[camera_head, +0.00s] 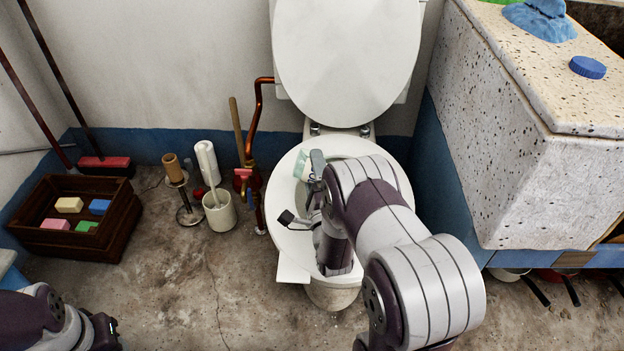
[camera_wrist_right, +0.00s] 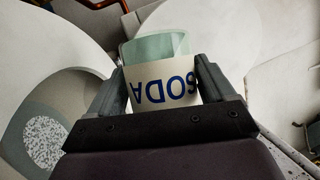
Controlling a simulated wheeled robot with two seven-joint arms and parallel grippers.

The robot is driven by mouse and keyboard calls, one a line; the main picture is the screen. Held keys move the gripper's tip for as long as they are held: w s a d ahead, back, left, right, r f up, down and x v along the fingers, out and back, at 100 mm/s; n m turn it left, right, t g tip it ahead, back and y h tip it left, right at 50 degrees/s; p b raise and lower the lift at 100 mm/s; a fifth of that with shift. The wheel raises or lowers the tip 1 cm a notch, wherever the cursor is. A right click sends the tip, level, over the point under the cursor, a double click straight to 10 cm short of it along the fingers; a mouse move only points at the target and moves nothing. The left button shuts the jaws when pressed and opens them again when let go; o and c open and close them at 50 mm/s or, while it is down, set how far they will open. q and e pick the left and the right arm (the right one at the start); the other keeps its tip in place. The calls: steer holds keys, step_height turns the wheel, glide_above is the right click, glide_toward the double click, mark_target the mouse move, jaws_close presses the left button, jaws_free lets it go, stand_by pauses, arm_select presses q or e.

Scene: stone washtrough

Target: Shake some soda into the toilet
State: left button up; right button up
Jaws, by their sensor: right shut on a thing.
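The soda container (camera_head: 303,164) is a pale green, translucent jar with a cream label. My right gripper (camera_wrist_right: 160,82) is shut on it, one finger on each side. In the right wrist view the blue word SODA on the label (camera_wrist_right: 163,88) reads upside down. The toilet (camera_head: 284,190) is white with its lid raised, and my right arm covers much of it. In the head view the jar is over the bowl's upper left part. The wrist view shows a speckled whitish patch (camera_wrist_right: 42,142) in the bowl. My left arm shows at the lower left, its fingers unseen.
A copper pipe (camera_head: 257,110) rises left of the toilet. A brush holder (camera_head: 220,212), a paper stand (camera_head: 188,212) and a wooden crate (camera_head: 75,240) with sponges stand further left. The stone washtrough (camera_head: 540,150) is close on the right. The front left floor is clear.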

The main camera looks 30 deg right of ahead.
steer(key=w+n+b, duration=0.1)
steer(key=b, duration=0.6)
steer(key=shift+w+n+y, duration=0.1)
steer(key=shift+n+y, duration=0.3)
steer(key=shift+s+a+f+n+g, duration=0.2)
steer(key=shift+s+a+n+g, duration=0.1)
steer(key=shift+n, duration=0.1)
steer(key=r+n+g+p, duration=0.1)
steer(key=n+p, duration=0.2)
steer(key=p, duration=0.1)
steer(key=r+n+g+p, duration=0.1)
steer(key=n+g+p, duration=0.1)
steer(key=p, duration=0.3)
steer(key=s+d+r+n+g+p, duration=0.1)
steer(key=n+g+p, duration=0.1)
steer(key=n+p, duration=0.2)
steer(key=shift+n+p, duration=0.3)
steer(key=shift+p, duration=0.15)
steer(key=s+d+f+n+g+p, duration=0.1)
steer(key=d+f+n+g+h+p, duration=0.1)
steer(key=n+p, duration=0.1)
steer(key=shift+s+g, duration=0.3)
steer(key=shift+s, duration=0.05)
steer(key=shift+s+d+f+n, duration=0.1)
steer(key=shift+s+f+n, duration=0.1)
steer(key=shift+n, duration=0.2)
steer(key=shift+d+f+g+h, duration=0.15)
steer(key=shift+f+g+h, duration=0.1)
steer(key=shift+g+h, duration=0.05)
